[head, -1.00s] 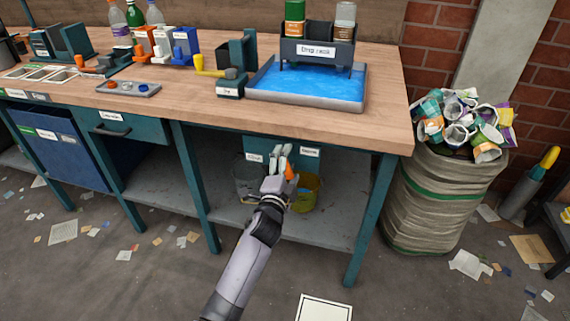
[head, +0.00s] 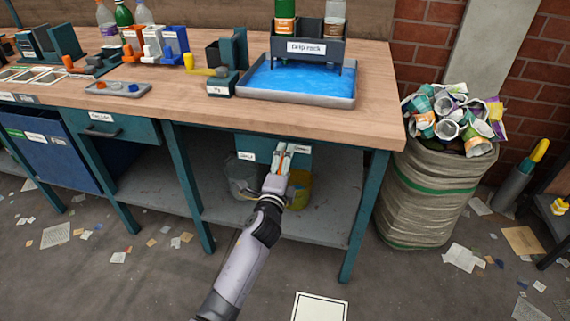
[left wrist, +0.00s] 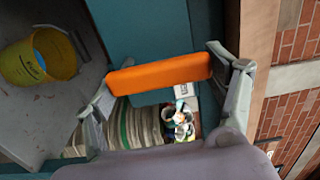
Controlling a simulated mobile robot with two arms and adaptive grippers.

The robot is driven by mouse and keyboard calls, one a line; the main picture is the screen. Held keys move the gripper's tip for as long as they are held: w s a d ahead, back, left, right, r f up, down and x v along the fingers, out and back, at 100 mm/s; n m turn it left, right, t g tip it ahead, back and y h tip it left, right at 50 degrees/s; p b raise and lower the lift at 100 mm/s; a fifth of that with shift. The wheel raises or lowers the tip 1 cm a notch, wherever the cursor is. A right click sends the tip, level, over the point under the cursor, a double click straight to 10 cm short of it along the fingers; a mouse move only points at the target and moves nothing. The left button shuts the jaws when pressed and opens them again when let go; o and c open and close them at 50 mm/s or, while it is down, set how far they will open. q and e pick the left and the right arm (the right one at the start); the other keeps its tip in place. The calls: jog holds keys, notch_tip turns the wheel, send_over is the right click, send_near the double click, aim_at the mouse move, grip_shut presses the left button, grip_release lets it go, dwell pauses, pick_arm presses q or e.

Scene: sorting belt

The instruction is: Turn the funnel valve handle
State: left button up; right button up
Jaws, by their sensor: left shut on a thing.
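The orange valve handle (left wrist: 160,73) spans between the two fingers of my left gripper (left wrist: 165,85) in the left wrist view. Both fingers are at its ends, and the gripper is shut on it. In the head view my left gripper (head: 284,158) is under the bench top, in front of a teal panel (head: 268,143) with small labels on both sides. Only a thin strip of the orange handle shows between the fingers there. The funnel itself cannot be made out. My right gripper is in neither view.
A grey bucket (head: 242,176) and a yellow bucket (head: 300,193) stand on the lower shelf (head: 335,205), left and right of my gripper. Teal bench legs (head: 361,220) flank the opening. A full sack (head: 432,200) stands right of the bench.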

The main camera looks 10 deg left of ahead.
pick_arm(q)
jog(key=shift+r, duration=0.1)
jog(key=o, duration=1.7)
jog(key=shift+s, duration=0.1)
jog(key=s, duration=1.1)
jog(key=shift+s+a, duration=0.15)
jog(key=shift+s, duration=0.25)
